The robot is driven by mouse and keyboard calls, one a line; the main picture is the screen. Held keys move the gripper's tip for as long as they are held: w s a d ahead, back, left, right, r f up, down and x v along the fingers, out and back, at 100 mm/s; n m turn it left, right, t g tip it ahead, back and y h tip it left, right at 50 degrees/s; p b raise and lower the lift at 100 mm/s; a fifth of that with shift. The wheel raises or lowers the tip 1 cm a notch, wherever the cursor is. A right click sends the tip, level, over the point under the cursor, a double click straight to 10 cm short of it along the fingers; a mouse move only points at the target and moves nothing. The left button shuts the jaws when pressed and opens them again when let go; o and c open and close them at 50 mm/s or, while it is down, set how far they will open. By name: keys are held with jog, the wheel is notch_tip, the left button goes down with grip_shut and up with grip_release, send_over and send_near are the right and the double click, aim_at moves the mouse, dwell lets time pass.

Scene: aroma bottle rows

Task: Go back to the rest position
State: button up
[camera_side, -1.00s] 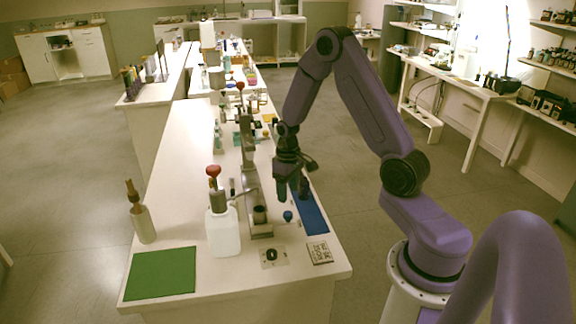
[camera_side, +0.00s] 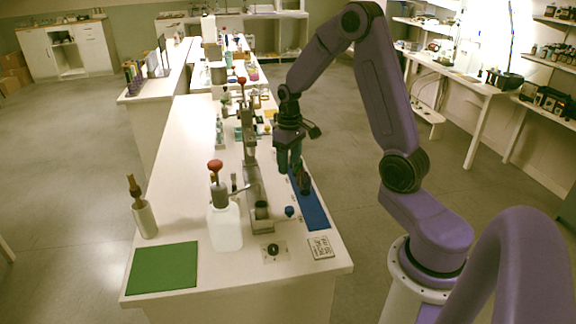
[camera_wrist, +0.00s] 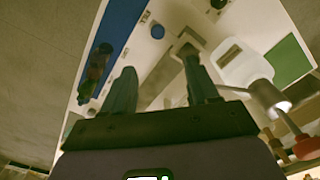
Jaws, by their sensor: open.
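My gripper (camera_side: 290,165) hangs above the bench near the far end of the blue mat (camera_side: 314,212), pointing down. Its two fingers are apart with nothing between them; they also show in the wrist view (camera_wrist: 160,85). A small dark bottle (camera_side: 305,184) stands on the far part of the blue mat, just right of and below the fingertips. In the wrist view the dark bottle (camera_wrist: 96,68) is on the blue mat (camera_wrist: 125,28), left of the fingers and clear of them.
A metal stand (camera_side: 252,170) rises left of my gripper. A white jug with a red knob (camera_side: 225,228), a small brown-topped bottle (camera_side: 144,218) and a green mat (camera_side: 162,268) are at the near left. A blue knob (camera_side: 289,211) and a printed card (camera_side: 321,247) lie nearby.

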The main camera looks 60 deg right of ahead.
jog(key=s+a+r+n, duration=0.3)
jog(key=s+a, duration=0.1)
jog(key=a, duration=0.4)
jog(key=s+a+r+n, duration=0.3)
jog(key=s+a, duration=0.1)
jog(key=a, duration=0.4)
jog(key=s+a+r+n, duration=0.1)
jog(key=s+a+n, duration=0.1)
jog(key=s, duration=0.7)
jog(key=s+a+r+n, duration=0.1)
jog(key=s+a+n, duration=0.2)
jog(key=s, duration=0.6)
jog(key=shift+s+r+n, duration=0.15)
jog(key=shift+s+n, duration=0.1)
jog(key=shift+n, duration=0.55)
